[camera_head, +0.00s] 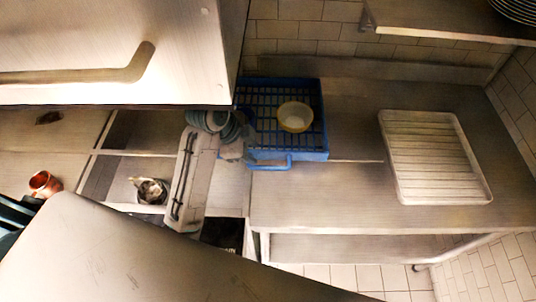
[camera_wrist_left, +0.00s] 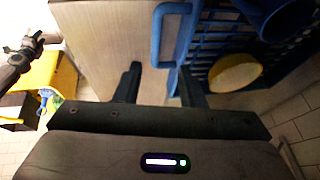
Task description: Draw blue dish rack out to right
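The blue dish rack (camera_head: 324,120) sits on the metal counter near the back wall, beside the hood panel. A pale round bowl (camera_head: 295,117) lies in it. Its handle (camera_head: 272,163) faces the front. In the left wrist view the rack (camera_wrist_left: 212,42) fills the upper right, with its blue handle (camera_wrist_left: 157,38) just beyond my fingertips. My left gripper (camera_head: 246,152) is at the rack's front left corner, by the handle. In the left wrist view it (camera_wrist_left: 158,80) is open, with nothing between its fingers. My right gripper is not seen.
A white ribbed tray (camera_head: 399,160) lies on the counter at right, with clear counter (camera_head: 350,180) between it and the blue rack. A large metal panel with a bar handle (camera_head: 135,70) is at upper left. A shelf (camera_head: 440,25) overhangs at upper right.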

